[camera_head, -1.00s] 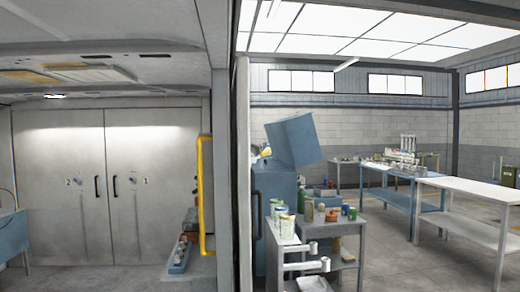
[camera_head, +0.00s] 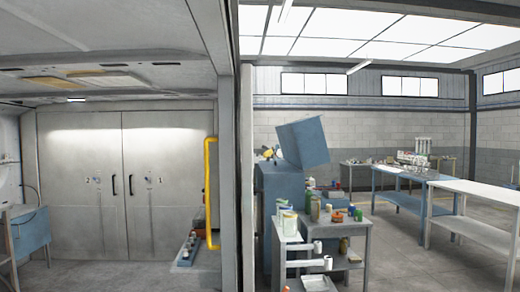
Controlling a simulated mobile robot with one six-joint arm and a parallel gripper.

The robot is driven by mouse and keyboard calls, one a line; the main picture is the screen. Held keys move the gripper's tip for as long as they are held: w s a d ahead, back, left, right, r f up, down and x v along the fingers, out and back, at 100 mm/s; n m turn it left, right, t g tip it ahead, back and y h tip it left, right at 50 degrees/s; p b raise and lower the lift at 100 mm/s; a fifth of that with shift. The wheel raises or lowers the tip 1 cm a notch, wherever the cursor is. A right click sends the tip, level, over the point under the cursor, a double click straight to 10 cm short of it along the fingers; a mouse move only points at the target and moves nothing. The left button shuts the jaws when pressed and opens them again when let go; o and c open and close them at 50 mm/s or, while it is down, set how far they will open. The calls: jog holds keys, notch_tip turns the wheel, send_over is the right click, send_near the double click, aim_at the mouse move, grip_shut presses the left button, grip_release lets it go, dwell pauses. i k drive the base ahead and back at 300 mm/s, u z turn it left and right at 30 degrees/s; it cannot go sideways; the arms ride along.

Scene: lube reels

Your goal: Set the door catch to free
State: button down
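A pair of tall grey doors (camera_head: 75,200) stands shut at the back of the bay on the left. Each door has a dark vertical handle, one on the left door (camera_head: 114,185) and one on the right door (camera_head: 145,185). Small fittings with markings show on the left door (camera_head: 93,180) and on the right door (camera_head: 152,180). They are too small to read, and I cannot tell whether either is the door catch or how it is set. My gripper is not in view.
A grey post (camera_head: 228,180) divides the bay from the workshop. A blue cabinet (camera_head: 277,205) and a cluttered cart (camera_head: 345,232) stand right of the post. Floor before the doors looks clear.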

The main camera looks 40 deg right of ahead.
aim_at(269, 153)
jog(key=z, duration=0.15)
jog(key=i, duration=0.9)
jog(key=u, duration=0.05)
